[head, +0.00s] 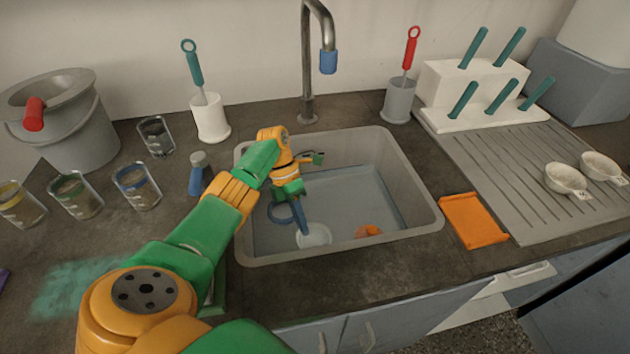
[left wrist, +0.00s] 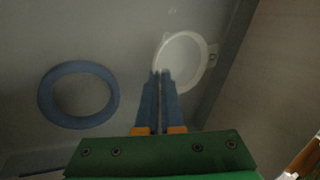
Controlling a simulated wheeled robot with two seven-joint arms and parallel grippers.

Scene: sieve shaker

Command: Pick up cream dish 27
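A round cream dish (head: 316,237) with a small side tab is low in the sink, near its front wall. It also shows in the left wrist view (left wrist: 186,52), just beyond the fingertips. No number on it is readable. My left gripper (head: 303,230) reaches down into the sink with its blue fingers at the dish's left edge. In the left wrist view its fingers (left wrist: 161,74) are nearly together, with the dish's rim at their tips, and look shut on that rim. I cannot tell whether the dish is clear of the sink floor. My right gripper is not in view.
The grey sink (head: 421,200) also holds a blue ring (left wrist: 45,98) and an orange item (head: 368,231). A faucet (head: 328,50) stands behind. Two cream dishes (head: 565,179) lie on the right drainboard (head: 500,190).

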